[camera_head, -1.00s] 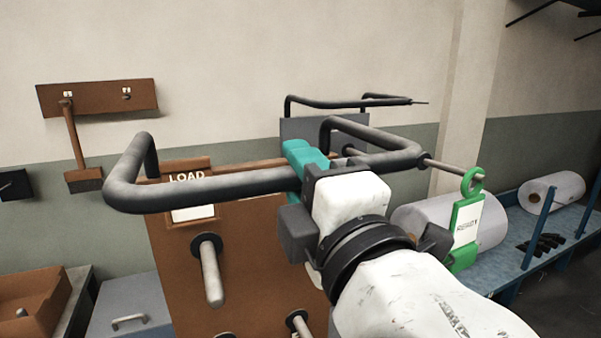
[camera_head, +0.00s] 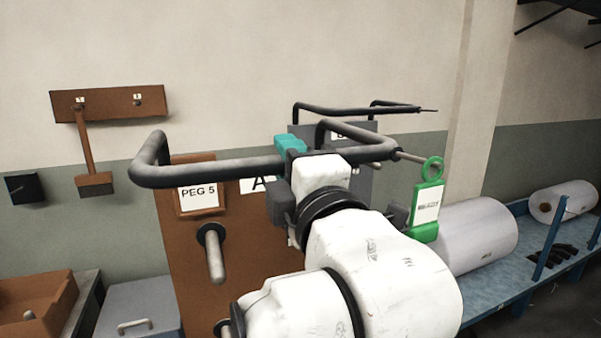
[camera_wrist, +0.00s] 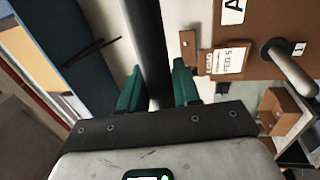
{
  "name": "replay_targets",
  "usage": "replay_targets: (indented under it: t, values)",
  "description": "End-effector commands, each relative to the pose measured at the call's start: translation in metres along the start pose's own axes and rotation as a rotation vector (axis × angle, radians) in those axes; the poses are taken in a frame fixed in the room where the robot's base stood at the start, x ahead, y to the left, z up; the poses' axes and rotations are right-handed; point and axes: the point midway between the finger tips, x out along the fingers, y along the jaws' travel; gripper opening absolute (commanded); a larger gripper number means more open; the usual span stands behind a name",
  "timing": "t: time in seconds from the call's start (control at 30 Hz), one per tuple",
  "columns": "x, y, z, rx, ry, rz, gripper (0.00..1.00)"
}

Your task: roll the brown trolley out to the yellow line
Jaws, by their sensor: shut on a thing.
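The brown trolley (camera_head: 185,255) is an upright brown panel with metal pegs, a "PEG 5" card, an "A" label and a black tubular handle (camera_head: 215,172) across its top. My gripper (camera_head: 291,150) is shut on that handle, right of its left bend. In the wrist view, the teal fingers (camera_wrist: 157,88) lie on both sides of the black bar (camera_wrist: 150,45). The brown panel (camera_wrist: 262,85) shows at the right there. My arm hides the trolley's lower right part, and its wheels are out of frame. I cannot make out a yellow line on the floor.
A grey panel with a similar handle (camera_head: 350,110) stands behind. A green tag (camera_head: 428,205) hangs at a peg's end. At right, a blue rack (camera_head: 515,265) holds white rolls (camera_head: 480,235). At left are a brown tray (camera_head: 40,300), a grey box (camera_head: 135,305) and a wall rack (camera_head: 108,102).

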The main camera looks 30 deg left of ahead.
Motion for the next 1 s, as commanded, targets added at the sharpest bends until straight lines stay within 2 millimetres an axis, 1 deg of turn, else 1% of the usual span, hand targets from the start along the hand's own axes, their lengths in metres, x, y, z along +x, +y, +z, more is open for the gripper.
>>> replay_targets:
  t: [0.03, 0.13, 0.4, 0.43, 0.6, 0.87, 0.97, 1.0]
  values:
    - [0.005, -0.007, 0.0, 0.002, 0.002, -0.015, 0.0]
    - [0.008, -0.008, -0.001, 0.001, 0.003, -0.014, 0.0]
    - [0.009, -0.009, -0.001, 0.002, 0.004, -0.016, 0.0]
    - [0.009, -0.009, -0.001, 0.002, 0.004, -0.016, 0.35]
    - [0.008, -0.008, -0.001, 0.001, 0.003, -0.013, 0.51]
    - [0.007, -0.005, -0.001, 0.001, 0.002, -0.007, 0.51]
    - [0.001, -0.006, 0.0, -0.001, 0.001, -0.007, 0.51]
    - [-0.004, -0.006, 0.0, -0.001, 0.0, -0.006, 0.51]
